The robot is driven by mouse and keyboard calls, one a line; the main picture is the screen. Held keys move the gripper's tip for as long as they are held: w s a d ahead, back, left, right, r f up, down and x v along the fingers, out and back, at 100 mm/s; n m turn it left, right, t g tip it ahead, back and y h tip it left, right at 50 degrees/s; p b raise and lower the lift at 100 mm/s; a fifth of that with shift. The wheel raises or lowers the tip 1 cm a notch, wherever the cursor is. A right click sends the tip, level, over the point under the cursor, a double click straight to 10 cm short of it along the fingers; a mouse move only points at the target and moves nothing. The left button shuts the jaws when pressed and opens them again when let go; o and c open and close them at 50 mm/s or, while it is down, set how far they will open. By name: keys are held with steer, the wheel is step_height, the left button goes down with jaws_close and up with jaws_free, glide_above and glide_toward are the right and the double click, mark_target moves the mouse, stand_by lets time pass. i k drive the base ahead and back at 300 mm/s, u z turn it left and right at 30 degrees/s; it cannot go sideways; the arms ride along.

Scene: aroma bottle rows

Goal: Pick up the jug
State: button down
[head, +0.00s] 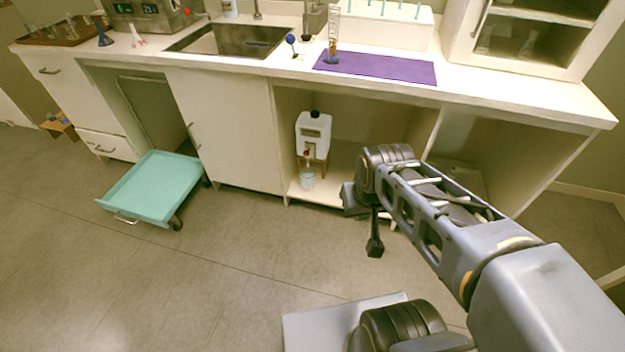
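A small clear vessel with a bluish tint (308,180), which looks like the jug, stands upright on the floor of the open cabinet bay. It is under the red tap of a white container with a black cap (314,126). My gripper (375,248) hangs pointing down in front of the cabinet, right of the clear vessel and apart from it. It looks dark and narrow, and its fingers cannot be told apart. I see nothing held in it.
A teal cart (157,187) stands on the floor at left. The white counter (480,83) above carries a sink (228,40), a purple mat (388,68) and glassware. The cabinet's bottom edge and side walls frame the bay. The grey floor in front is mostly clear.

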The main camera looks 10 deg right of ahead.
mark_target(307, 174)
steer(key=i, duration=0.5)
steer(key=u, duration=0.55)
steer(key=i, duration=0.85)
steer(key=u, duration=0.55)
